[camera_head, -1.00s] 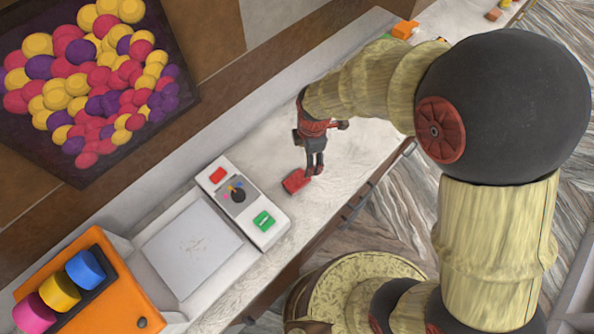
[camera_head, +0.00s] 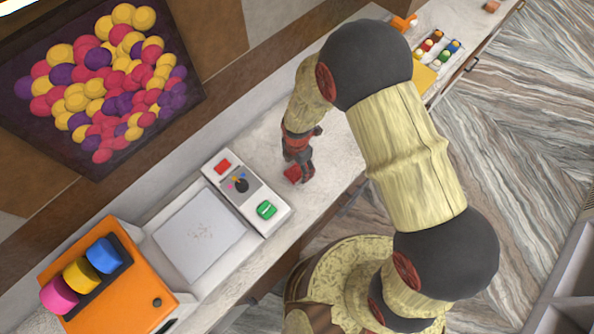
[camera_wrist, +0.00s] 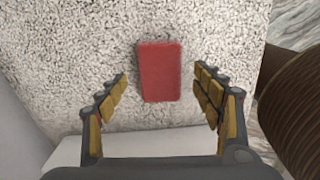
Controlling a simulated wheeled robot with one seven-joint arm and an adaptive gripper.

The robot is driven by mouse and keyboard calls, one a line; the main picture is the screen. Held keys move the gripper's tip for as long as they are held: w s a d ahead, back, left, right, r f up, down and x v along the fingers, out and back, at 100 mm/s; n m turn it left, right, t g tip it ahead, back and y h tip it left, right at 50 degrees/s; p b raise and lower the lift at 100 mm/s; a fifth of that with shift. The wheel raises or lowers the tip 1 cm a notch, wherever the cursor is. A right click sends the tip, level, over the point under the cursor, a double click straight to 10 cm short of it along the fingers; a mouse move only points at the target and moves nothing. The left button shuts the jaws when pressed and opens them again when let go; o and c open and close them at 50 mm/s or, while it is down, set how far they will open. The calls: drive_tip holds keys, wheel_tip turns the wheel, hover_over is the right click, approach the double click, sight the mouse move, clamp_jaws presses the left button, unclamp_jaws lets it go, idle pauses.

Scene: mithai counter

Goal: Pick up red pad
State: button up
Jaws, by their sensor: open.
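The red pad (camera_wrist: 160,70) is a small flat red block lying on the pale speckled counter (camera_wrist: 60,60). In the wrist view it sits ahead of and between my gripper's open fingers (camera_wrist: 165,98), with clear space on both sides. In the head view the red pad (camera_head: 292,174) is partly covered by my gripper (camera_head: 303,172), which points down over it. My gripper is open and empty. How high the fingertips are above the counter I cannot tell.
Left of the pad is a white panel (camera_head: 226,178) with a red key (camera_head: 222,166), a small lever and a green key (camera_head: 266,209). Beyond it are a white tray (camera_head: 200,236) and an orange box (camera_head: 120,300) with coloured rolls. A paint set (camera_head: 437,52) is at the upper right.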

drive_tip(key=shift+f, duration=0.75)
drive_tip(key=shift+c, duration=0.2)
drive_tip(key=c, duration=1.1)
drive_tip(key=shift+c, duration=0.6)
drive_tip(key=shift+r, duration=0.1)
